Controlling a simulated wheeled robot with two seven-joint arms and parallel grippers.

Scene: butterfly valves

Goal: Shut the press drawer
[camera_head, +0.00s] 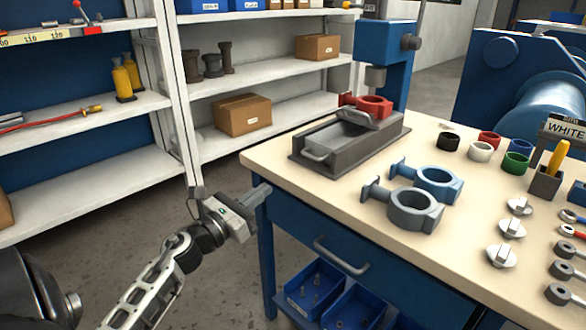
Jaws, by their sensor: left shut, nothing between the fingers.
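The grey press drawer (384,142) is a long low metal tray on the bench, below and in front of the blue press (385,45). My right gripper is not in view.
Two grey and blue valve bodies (414,212) lie right of the drawer on the bench (330,197). Coloured rings, discs and a pen cup (545,181) stand further right. A bench drawer handle (341,257) juts from the front. Shelves (130,107) stand behind on the left.

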